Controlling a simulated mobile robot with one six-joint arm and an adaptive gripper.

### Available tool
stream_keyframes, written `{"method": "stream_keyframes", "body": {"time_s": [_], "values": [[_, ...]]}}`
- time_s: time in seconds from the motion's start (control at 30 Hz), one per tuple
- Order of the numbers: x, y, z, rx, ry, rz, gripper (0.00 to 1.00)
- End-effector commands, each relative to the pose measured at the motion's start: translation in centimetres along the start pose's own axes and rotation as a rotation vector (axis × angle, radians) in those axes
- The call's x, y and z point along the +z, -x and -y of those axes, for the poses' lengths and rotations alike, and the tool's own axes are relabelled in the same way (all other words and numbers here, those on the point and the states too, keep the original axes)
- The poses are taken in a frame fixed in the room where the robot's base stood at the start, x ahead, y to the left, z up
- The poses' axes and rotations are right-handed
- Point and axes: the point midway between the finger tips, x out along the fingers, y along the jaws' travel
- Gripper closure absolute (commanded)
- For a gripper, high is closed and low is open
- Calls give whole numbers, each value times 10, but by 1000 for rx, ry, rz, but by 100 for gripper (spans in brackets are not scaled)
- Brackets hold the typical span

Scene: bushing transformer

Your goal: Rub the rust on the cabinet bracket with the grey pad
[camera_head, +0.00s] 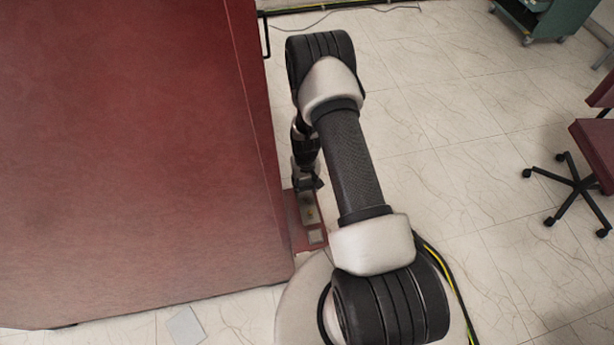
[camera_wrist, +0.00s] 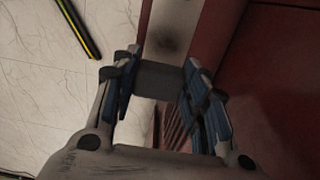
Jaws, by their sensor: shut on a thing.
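My gripper (camera_wrist: 160,78) is shut on the grey pad (camera_wrist: 158,82), a flat block held between its blue-lined fingertips. Just beyond the pad in the wrist view is the grey face of the cabinet bracket (camera_wrist: 182,22), with a dark, blurred rust patch (camera_wrist: 166,44) on it. I cannot tell whether the pad touches the bracket. In the head view the bracket (camera_head: 308,208) is a small grey plate on a red ledge at the cabinet's right side, with a brownish spot. My gripper (camera_head: 308,184) is small and dark there, just above the plate; the pad cannot be made out.
The large red cabinet (camera_head: 130,150) fills the left and stands close beside my arm. A small grey square (camera_head: 316,237) sits on the ledge's near end. Tiled floor (camera_head: 450,190) lies open to the right, with a wheeled chair (camera_head: 575,185) and a green cart (camera_head: 545,18) farther off.

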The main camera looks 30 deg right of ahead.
Motion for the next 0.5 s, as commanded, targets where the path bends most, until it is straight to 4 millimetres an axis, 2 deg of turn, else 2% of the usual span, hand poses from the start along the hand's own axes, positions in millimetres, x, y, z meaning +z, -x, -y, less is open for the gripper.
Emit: {"method": "stream_keyframes", "body": {"time_s": [0.3,0.5], "values": [[-7,32,3,0,2,-2,78],[-9,40,4,0,2,-1,78]]}}
